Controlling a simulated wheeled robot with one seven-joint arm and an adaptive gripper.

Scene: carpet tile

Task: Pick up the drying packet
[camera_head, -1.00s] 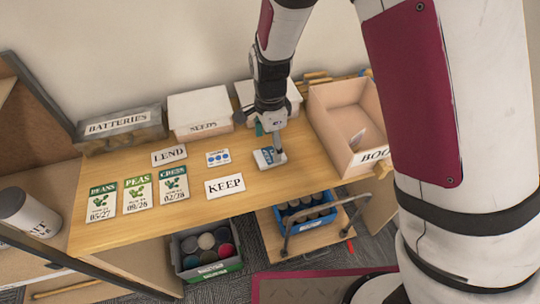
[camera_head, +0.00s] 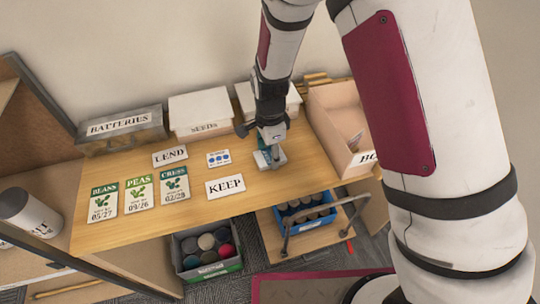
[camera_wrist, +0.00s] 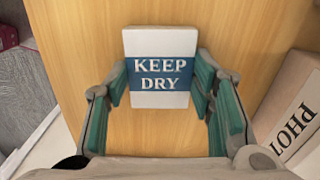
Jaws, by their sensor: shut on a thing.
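The drying packet (camera_wrist: 158,42) is a small white block with a blue band reading "KEEP DRY". In the wrist view it sits between the two teal finger pads of my gripper (camera_wrist: 160,90), with a pad against each side. In the head view the packet (camera_head: 262,160) lies at the wooden tabletop, partly hidden by my gripper (camera_head: 272,150), which reaches down over it from above. My gripper is shut on the packet. I cannot tell whether the packet is clear of the wood.
A KEEP card (camera_head: 225,186), a LEND card (camera_head: 170,155) and a small blue-dotted card (camera_head: 218,158) lie left of the packet. Seed cards, including PEAS (camera_head: 139,193), lie farther left. An open box (camera_head: 325,135) stands right; the SEEDS box (camera_head: 200,108) stands behind.

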